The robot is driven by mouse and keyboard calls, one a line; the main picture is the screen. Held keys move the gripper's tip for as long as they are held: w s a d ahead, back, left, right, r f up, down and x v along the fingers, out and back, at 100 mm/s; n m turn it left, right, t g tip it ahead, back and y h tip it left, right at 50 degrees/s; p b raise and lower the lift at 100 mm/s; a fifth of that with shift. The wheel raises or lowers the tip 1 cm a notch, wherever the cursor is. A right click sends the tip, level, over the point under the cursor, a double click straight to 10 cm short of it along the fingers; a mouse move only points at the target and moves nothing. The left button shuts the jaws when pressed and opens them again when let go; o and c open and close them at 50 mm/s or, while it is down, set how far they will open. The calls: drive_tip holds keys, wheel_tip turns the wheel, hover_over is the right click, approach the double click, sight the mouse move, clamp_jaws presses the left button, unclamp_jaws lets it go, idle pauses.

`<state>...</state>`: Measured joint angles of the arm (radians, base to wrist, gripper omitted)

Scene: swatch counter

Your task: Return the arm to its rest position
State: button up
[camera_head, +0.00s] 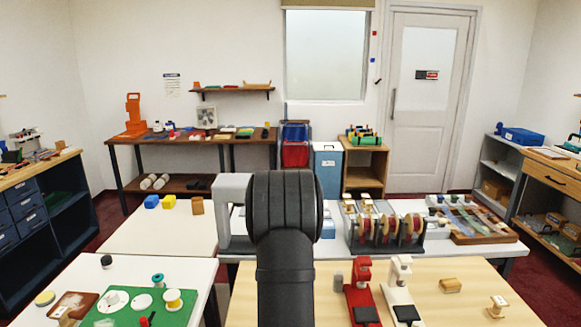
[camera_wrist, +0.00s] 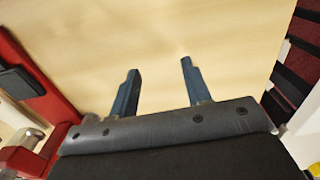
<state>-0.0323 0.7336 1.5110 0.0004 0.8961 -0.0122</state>
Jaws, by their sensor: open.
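My gripper (camera_wrist: 159,79) shows in the wrist view with its two blue-grey fingers spread apart. Nothing is between the fingers, and bare pale wood tabletop lies beyond them. In the head view my dark arm (camera_head: 286,250) rises up the middle of the picture. My gripper is hidden behind it there.
A red device (camera_head: 361,293) and a white device (camera_head: 400,288) stand on the wooden table (camera_head: 318,292), right of my arm. The red one is at the left of the wrist view (camera_wrist: 48,112). A spool rack (camera_head: 385,228) stands behind. A green mat (camera_head: 140,308) lies left.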

drive_tip(key=shift+n, duration=0.5)
drive_tip(key=d, duration=0.1)
drive_tip(key=s+d, duration=0.1)
drive_tip(key=d, duration=0.1)
drive_tip(key=s+d, duration=0.1)
drive_tip(key=shift+s+d+r, duration=0.1)
drive_tip(key=shift+d, duration=0.05)
drive_tip(key=shift+s+d+r+n, duration=0.25)
drive_tip(key=shift+d+n, duration=0.2)
drive_tip(key=shift+d, duration=0.15)
drive_tip(key=shift+s+d+r+n, duration=0.25)
drive_tip(key=shift+d+n, duration=0.2)
drive_tip(key=shift+d, duration=0.15)
